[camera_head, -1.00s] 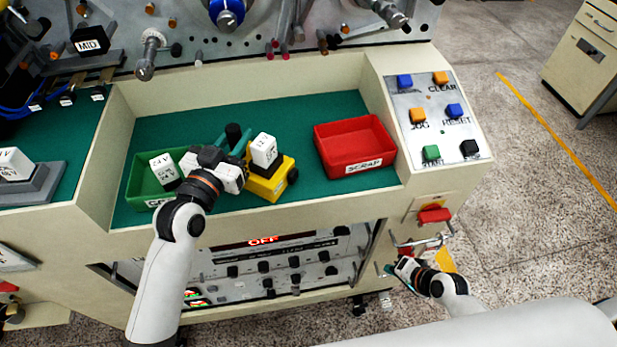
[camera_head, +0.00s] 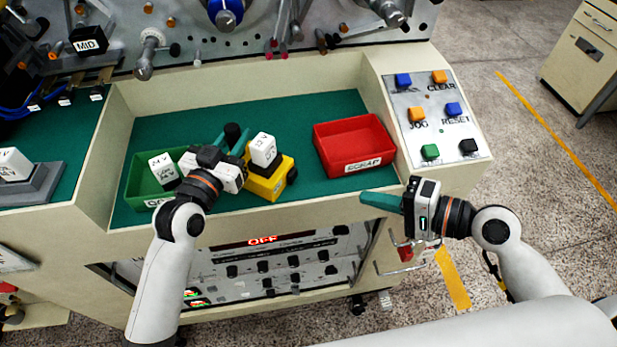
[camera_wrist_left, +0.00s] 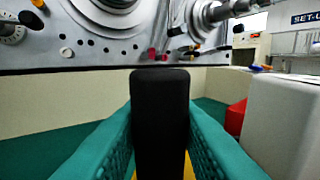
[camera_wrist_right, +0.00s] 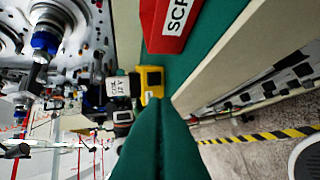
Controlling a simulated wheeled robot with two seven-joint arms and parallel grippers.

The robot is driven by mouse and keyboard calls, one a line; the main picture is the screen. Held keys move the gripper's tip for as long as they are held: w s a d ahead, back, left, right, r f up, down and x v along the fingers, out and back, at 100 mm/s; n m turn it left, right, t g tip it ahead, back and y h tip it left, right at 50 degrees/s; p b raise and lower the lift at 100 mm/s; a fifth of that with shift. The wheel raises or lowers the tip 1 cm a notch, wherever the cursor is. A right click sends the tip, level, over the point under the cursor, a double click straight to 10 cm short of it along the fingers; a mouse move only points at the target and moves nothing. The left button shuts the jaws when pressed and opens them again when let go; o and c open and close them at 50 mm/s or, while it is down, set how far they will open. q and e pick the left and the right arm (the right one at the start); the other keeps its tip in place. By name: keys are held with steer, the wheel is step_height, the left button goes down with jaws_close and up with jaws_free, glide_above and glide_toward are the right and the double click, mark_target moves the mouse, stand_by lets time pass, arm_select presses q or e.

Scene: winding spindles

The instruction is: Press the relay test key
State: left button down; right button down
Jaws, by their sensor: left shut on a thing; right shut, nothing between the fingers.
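My left gripper (camera_head: 234,143) is shut on an upright black piece (camera_wrist_left: 160,115) left of the relay; yellow shows below that piece in the left wrist view. My right gripper (camera_head: 365,199) is shut and empty over the bench's front edge, pointing left, apart from the yellow block. The block also shows in the right wrist view (camera_wrist_right: 151,78).
The red SCRAP bin (camera_head: 350,168) stands between the yellow block and the button panel (camera_head: 435,130). A green bin (camera_head: 140,187) holding another white relay (camera_head: 163,168) is at left. Below the bench front, a display (camera_head: 262,239) reads OFF.

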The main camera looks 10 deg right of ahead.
arm_select(q)
steer(key=shift+d+f, duration=0.1)
steer(key=shift+f, duration=0.2)
arm_select(e)
glide_toward(294, 177)
steer(key=x, duration=0.5)
steer(key=shift+w+f, duration=0.15)
steer(key=shift+f, duration=0.1)
steer(key=shift+w+a, duration=0.45)
steer(key=shift+a, duration=0.15)
arm_select(q)
steer(key=shift+s, duration=0.1)
